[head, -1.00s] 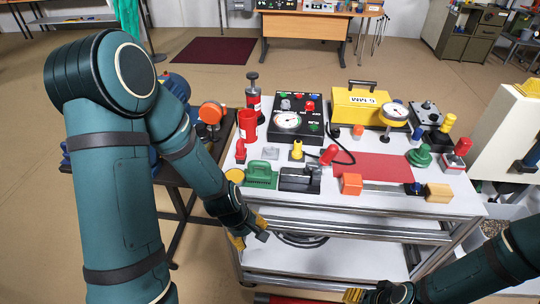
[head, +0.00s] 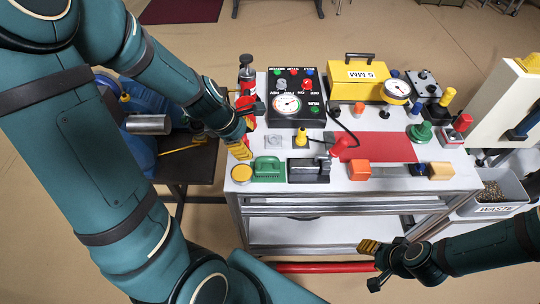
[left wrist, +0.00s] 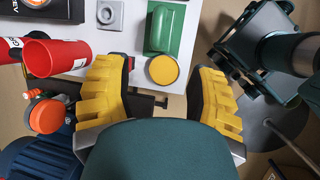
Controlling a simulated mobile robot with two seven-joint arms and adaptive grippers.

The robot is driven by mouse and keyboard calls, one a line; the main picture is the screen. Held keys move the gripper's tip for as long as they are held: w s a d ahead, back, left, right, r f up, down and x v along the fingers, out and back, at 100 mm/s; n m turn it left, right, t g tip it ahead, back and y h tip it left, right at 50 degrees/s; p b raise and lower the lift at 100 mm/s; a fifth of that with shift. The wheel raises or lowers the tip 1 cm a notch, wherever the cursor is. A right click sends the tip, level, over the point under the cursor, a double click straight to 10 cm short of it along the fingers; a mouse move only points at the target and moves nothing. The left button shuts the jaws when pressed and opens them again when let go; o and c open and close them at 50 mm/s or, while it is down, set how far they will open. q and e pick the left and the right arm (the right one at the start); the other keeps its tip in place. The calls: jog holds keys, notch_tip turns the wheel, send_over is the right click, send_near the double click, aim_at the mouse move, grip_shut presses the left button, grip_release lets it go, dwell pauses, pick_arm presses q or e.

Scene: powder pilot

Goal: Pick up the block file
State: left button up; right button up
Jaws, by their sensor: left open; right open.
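A green block with an arched handle (head: 268,168), which looks like the block file, sits near the front left corner of the white cart top. It also shows at the top of the left wrist view (left wrist: 165,28). My left gripper (head: 246,138) is open and empty, above the cart's left edge, up and left of the green block. In the left wrist view, the gripper's yellow fingers (left wrist: 160,95) are spread, with the green block beyond them. My right gripper (head: 374,265) is open and empty, low in front of the cart, far from the green block.
A yellow disc (head: 241,174) stands beside the green block on the left, a black block (head: 308,170) on its right. A red cup (left wrist: 57,55) and red-and-orange items are near the left edge. A control box (head: 297,97) stands behind. The red mat (head: 385,147) is mostly bare.

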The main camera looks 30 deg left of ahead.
aim_at(264, 158)
pick_arm(q)
jog(key=b+x, duration=0.4)
jog(key=x, duration=0.3)
jog(key=shift+b, duration=0.3)
jog(key=shift+w+d+f+b, duration=0.2)
jog(key=shift+w+f+b, duration=0.15)
jog(key=shift+f, duration=0.25)
jog(key=b+x, duration=0.3)
jog(key=x, duration=0.2)
jog(key=shift+a+f, duration=0.15)
grip_shut()
